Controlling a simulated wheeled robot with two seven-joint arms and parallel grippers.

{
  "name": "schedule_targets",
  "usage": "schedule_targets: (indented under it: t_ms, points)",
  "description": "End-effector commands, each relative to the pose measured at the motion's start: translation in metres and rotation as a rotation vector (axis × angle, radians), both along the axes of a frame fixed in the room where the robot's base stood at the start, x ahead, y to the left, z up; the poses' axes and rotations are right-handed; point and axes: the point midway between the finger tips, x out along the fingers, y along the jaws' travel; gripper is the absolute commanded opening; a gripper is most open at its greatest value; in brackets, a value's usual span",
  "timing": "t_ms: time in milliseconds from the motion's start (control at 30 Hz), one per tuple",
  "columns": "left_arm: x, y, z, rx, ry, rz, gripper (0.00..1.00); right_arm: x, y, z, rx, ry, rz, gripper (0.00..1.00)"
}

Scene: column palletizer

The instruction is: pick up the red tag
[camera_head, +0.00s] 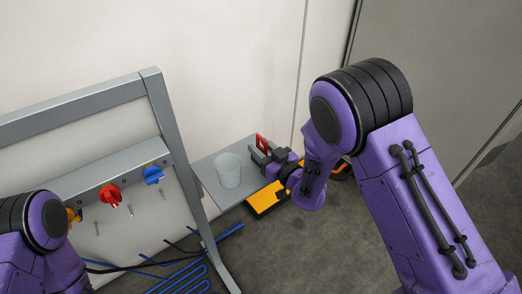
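A small red tag (261,141) shows upright just beyond my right gripper, above the grey shelf. My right gripper (261,156) reaches in from the right, with its dark fingers right at the lower part of the tag. The fingers hide the tag's lower end. At this size I cannot tell whether they are closed on it or only beside it. My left arm shows at the lower left corner, but its gripper is not visible.
A yellow-orange object (264,201) lies below the gripper. A metal frame carries a red knob (109,195) and a blue knob (153,175). Blue hoses (181,279) lie on the floor.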

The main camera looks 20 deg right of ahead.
Motion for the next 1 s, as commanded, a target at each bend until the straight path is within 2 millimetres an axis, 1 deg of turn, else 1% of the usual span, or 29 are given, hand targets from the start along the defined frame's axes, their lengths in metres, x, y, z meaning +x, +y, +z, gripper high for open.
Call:
schedule_targets:
  t_ms: [33,67,100,167,467,567,667,767,1000]
  points:
    - [0.0,0.0,0.0,0.0,0.0,0.0,0.66,0.0,0.0,0.0,0.0,0.0,0.0,0.38]
    - [0.0,0.0,0.0,0.0,0.0,0.0,0.66,0.0,0.0,0.0,0.0,0.0,0.0,0.32]
    - [0.0,0.0,0.0,0.0,0.0,0.0,0.66,0.0,0.0,0.0,0.0,0.0,0.0,0.19]
    - [0.0,0.0,0.0,0.0,0.0,0.0,0.66,0.0,0.0,0.0,0.0,0.0,0.0,0.0]
    - [0.0,0.0,0.0,0.0,0.0,0.0,0.66,0.0,0.0,0.0,0.0,0.0,0.0,0.0]
    - [0.0,0.0,0.001,0.0,0.0,0.0,0.66,0.0,0.0,0.004,-0.001,-0.001,0.0,0.0]
    - [0.0,0.0,0.002,0.0,0.0,0.0,0.66,0.0,0.0,0.014,-0.001,-0.004,0.0,0.0]
    - [0.0,0.0,0.005,0.0,0.0,0.0,0.66,0.0,0.0,0.034,-0.001,-0.004,-0.001,0.0]
    - [0.0,0.0,0.009,0.0,0.0,0.0,0.66,-0.04,-0.006,0.081,0.001,-0.004,-0.002,0.0]
